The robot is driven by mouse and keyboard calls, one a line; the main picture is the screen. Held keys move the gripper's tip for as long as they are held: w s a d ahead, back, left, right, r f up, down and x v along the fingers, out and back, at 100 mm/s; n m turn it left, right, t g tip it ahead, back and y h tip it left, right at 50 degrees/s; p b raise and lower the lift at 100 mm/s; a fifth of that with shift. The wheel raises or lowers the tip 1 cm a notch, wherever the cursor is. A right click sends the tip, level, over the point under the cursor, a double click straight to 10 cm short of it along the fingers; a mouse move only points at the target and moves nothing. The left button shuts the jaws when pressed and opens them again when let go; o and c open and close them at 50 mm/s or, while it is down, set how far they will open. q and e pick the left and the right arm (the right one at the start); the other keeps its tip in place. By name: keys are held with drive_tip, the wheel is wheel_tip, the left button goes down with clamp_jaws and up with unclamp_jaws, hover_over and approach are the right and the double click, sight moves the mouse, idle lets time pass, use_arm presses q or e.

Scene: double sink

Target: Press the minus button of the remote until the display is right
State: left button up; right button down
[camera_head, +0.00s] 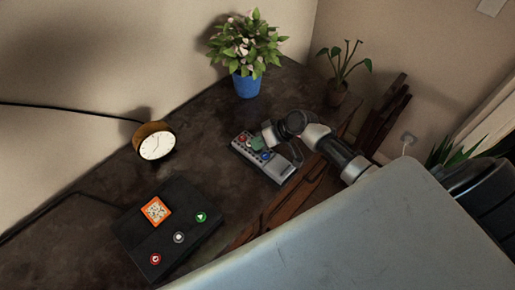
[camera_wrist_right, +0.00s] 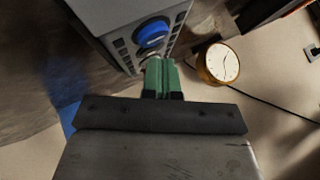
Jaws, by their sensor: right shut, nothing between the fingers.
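The remote (camera_head: 284,171) is a grey handset lying on the dark table, with small dark keys, a red button (camera_head: 243,138) and a blue button (camera_head: 266,155). In the right wrist view the remote (camera_wrist_right: 105,14) fills the upper left, with its blue button (camera_wrist_right: 152,33) large. My right gripper (camera_head: 257,146) has green fingertips, closed together and empty, over the key area between the red and blue buttons. The fingertips (camera_wrist_right: 158,62) hide part of the remote's keys; I cannot tell whether they touch. No minus mark or display reading is legible. My left gripper is out of view.
A black box (camera_head: 188,240) with an orange-framed panel (camera_head: 156,211) and green, white and red buttons stands at lower left.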

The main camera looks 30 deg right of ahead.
drive_tip(key=shift+r, duration=0.1)
idle(0.3)
drive_tip(key=shift+r+p, duration=0.8)
drive_tip(key=shift+p, duration=0.05)
wheel_tip(320, 180, up, 5)
drive_tip(key=p, duration=0.4)
idle(0.6)
